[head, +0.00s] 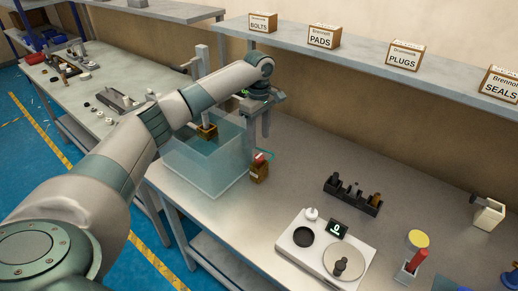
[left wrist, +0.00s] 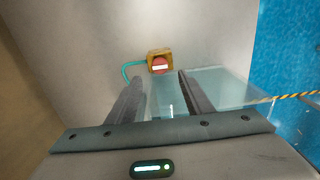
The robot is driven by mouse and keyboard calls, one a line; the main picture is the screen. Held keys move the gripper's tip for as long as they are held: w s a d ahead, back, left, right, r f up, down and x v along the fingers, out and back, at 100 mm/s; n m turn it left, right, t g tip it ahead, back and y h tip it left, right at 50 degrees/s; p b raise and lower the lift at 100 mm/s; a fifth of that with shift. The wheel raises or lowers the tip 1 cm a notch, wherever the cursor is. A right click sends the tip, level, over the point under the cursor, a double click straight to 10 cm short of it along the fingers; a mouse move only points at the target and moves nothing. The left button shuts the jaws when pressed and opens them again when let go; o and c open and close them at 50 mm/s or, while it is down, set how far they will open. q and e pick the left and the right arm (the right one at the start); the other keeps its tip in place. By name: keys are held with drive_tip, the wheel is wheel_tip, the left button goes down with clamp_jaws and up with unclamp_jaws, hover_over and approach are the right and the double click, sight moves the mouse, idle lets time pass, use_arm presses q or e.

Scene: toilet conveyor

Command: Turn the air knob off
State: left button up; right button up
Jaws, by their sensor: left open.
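The air knob (head: 259,157) is red with a white bar and sits on a small brass-brown box (head: 260,173) on the bench, beside the clear tank. In the left wrist view the red knob (left wrist: 160,66) on its yellow-brown box (left wrist: 158,53) lies just beyond and between the fingertips, with a teal hose (left wrist: 127,71) running from it. The white bar looks roughly level there. My left gripper (head: 258,134) is open and empty, pointing down above the knob, apart from it. It also shows in the left wrist view (left wrist: 160,80). My right gripper is not in view.
The clear water tank (head: 203,165) stands directly left of the knob box. A white test plate (head: 312,264), a dark rack (head: 352,196) and a red-handled tool (head: 416,262) are to the right. A shelf (head: 350,60) with labelled boxes runs behind. Bench between is clear.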

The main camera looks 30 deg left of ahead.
sight(259, 156)
use_arm(q)
wheel_tip(259, 156, down, 7)
drive_tip(key=shift+f+p, duration=0.2)
drive_tip(key=shift+p, duration=0.7)
drive_tip(key=shift+c, duration=0.5)
drive_tip(key=c, duration=0.9)
